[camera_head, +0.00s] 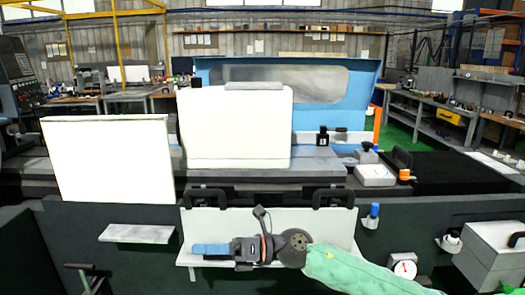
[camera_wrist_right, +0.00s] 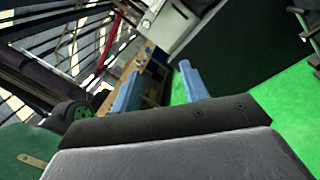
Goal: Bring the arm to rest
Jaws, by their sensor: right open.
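My right arm (camera_head: 355,272) comes in from the lower right in a green sleeve. My right gripper (camera_head: 210,249) points left in front of the grinder's pale front panel (camera_head: 225,220), its blue fingers seen edge-on in the head view. In the right wrist view the two blue fingers of this gripper (camera_wrist_right: 160,88) stand apart with nothing between them. My left arm and left gripper are out of view.
The grinder has white covers (camera_head: 235,130), a blue guard (camera_head: 305,95) and a dark front face. A small shelf (camera_head: 137,233) is left of the gripper. A dial gauge (camera_head: 403,268) and a grey box (camera_head: 492,255) are at right. Workbenches stand behind.

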